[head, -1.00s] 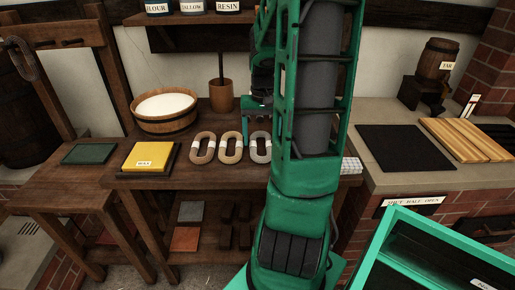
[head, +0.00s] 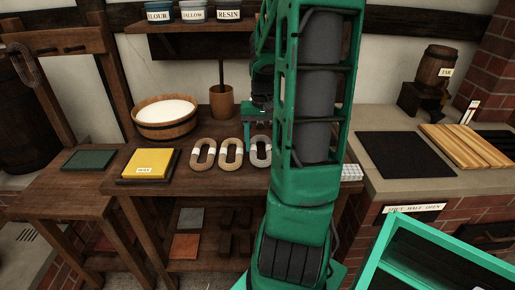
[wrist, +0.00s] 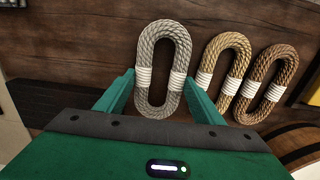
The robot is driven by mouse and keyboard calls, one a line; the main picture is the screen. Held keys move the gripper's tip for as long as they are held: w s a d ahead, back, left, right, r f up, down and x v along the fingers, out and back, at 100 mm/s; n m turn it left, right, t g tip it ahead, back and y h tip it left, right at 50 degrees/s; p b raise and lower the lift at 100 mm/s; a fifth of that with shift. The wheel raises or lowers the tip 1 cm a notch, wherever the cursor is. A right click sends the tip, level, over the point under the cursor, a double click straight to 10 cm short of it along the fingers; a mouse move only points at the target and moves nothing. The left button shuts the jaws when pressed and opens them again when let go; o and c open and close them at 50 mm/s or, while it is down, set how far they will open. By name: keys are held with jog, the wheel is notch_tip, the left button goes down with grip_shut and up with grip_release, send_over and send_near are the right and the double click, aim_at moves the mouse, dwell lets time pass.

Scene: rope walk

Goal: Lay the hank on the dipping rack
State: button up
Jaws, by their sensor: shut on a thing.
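The grey hank (wrist: 168,32), a rope loop with white bindings, lies between the fingers of my gripper (wrist: 160,84) in the wrist view. The fingers are shut on its two bound sides. It also shows in the head view (head: 267,151), partly behind my arm, at the right of the hank row. I cannot tell whether it touches the bench. Two tan-brown hanks (head: 231,143) (head: 198,147) lie to its left, apart from it. A pale slatted wooden rack (head: 465,143) lies on the stone counter at right; it has no readable label, and looks like the dipping rack.
A dark mat (head: 405,154) lies left of the slatted rack, with a tar keg (head: 438,63) behind. The bench holds a white-filled tub (head: 165,131), a wooden pot (head: 222,102) and a yellow wax block (head: 151,162). A green open box (head: 440,240) stands front right.

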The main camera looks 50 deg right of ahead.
notch_tip(320, 180, up, 3)
jog(key=shift+r, duration=0.1)
jog(key=s+a+r, duration=0.5)
jog(key=a+r, duration=0.1)
jog(key=a, duration=0.4)
jog(key=shift+a+r, duration=0.3)
jog(key=shift+a, duration=0.1)
